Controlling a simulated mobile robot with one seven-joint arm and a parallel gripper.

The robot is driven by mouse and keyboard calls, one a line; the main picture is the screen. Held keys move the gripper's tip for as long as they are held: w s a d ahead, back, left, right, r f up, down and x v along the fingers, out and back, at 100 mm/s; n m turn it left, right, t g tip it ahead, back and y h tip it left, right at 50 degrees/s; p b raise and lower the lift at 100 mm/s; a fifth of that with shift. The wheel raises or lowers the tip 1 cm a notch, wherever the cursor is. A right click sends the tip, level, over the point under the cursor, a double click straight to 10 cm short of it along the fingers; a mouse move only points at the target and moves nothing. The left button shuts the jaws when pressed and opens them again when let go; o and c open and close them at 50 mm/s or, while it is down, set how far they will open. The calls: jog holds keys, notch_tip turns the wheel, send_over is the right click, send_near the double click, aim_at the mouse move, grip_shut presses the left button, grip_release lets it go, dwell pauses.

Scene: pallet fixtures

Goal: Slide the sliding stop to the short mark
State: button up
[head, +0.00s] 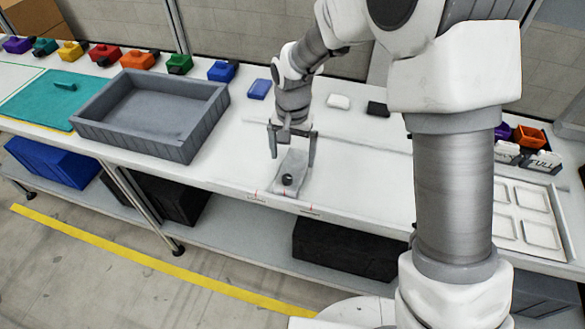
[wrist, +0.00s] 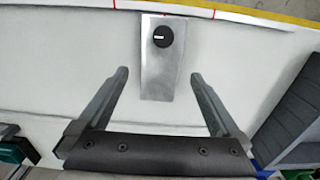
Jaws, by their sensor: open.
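The sliding stop is a grey metal plate (head: 291,165) with a round black knob (head: 287,180) near the bench's front edge. In the wrist view the plate (wrist: 160,80) lies ahead of my fingers, its knob (wrist: 163,37) showing a white line. Red marks show on the front edge, one left of the stop (head: 257,193) and one right of it (head: 311,208); the stop sits between them. I cannot read which is the short one. My gripper (head: 292,159) is open above the stop, fingers on either side; in the wrist view the fingers (wrist: 161,74) hold nothing.
A grey tray (head: 190,143) stands to the left on the bench. A blue block (head: 259,89), a white block (head: 339,102) and a black block (head: 377,109) lie behind my gripper. A white compartment tray (head: 558,247) is at the right. The bench beside the stop is clear.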

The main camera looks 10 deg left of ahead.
aim_at(292, 168)
notch_tip(292, 168, down, 6)
jog(key=shift+r, duration=0.15)
